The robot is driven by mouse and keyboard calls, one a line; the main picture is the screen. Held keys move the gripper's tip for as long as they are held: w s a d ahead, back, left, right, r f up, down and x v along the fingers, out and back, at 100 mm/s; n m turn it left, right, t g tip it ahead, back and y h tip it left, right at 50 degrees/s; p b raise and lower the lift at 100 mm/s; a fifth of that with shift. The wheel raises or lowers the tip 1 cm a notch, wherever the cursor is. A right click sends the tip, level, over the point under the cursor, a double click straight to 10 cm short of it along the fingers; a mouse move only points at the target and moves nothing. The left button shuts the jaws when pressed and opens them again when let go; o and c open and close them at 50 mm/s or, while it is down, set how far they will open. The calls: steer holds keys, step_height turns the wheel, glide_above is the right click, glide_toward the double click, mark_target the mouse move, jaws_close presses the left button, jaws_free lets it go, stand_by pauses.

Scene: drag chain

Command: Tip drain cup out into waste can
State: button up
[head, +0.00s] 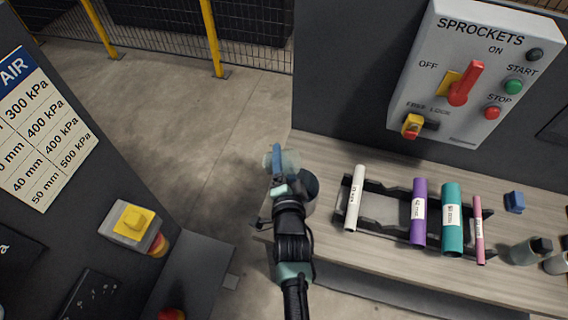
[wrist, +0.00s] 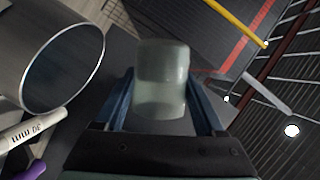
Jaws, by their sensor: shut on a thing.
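The drain cup (wrist: 162,72) is a translucent, pale greenish cup. My gripper (wrist: 162,100) is shut on it, with one blue finger on each side. In the head view, the cup (head: 291,160) shows at the end of my gripper (head: 277,163), partly behind it. The waste can (head: 311,188) is a grey metal cylinder at the bench's left end, partly hidden by my wrist. In the wrist view, the waste can (wrist: 38,45) is at the upper left, its round mouth apart from the cup. I cannot tell how much the cup holds.
A wooden bench (head: 330,150) carries a black rack (head: 385,188) with white, purple, teal and pink tubes. A grey SPROCKETS switch box (head: 440,90) hangs above. A yellow button box (head: 133,225) is at the left. Open floor lies beyond my gripper.

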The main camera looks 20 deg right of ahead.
steer(key=shift+s+f+m+t+b, duration=0.15)
steer(key=shift+m+b, duration=0.15)
steer(key=shift+b, duration=1.25)
steer(key=shift+w+f+m+t+b, duration=0.15)
steer(key=shift+m+b, duration=0.15)
steer(key=shift+b, duration=1.25)
steer(key=shift+s+d+m+t+b, duration=0.1)
steer(key=shift+m+t+b, duration=0.3)
steer(key=shift+b, duration=0.85)
steer(key=shift+s+d+m+t+b, duration=0.15)
steer(key=shift+m+b, duration=0.5)
steer(key=shift+b, duration=0.6)
steer(key=shift+s+d+m+t+b, duration=0.15)
steer(key=shift+m+b, duration=0.4)
steer(key=shift+b, duration=0.7)
steer(key=shift+s+d+m+t+b, duration=0.15)
steer(key=shift+m+t+b, duration=0.1)
steer(key=shift+m+b, duration=0.45)
steer(key=shift+w+d+m+t+b, duration=0.1)
steer(key=shift+m+t+b, duration=0.25)
steer(key=shift+b, duration=0.6)
steer(key=shift+s+d+m+b, duration=0.15)
steer(key=shift+d+m+b, duration=0.05)
steer(key=shift+m+b, duration=0.65)
steer(key=shift+s+d+r+m+t+h+b, duration=0.1)
steer(key=shift+m+t+h+b, duration=0.05)
steer(key=shift+m+b, duration=0.25)
steer(key=shift+s+d+m+t+h+b, duration=0.1)
steer(key=shift+m+t+h+b, duration=0.05)
steer(key=shift+m+b, duration=0.25)
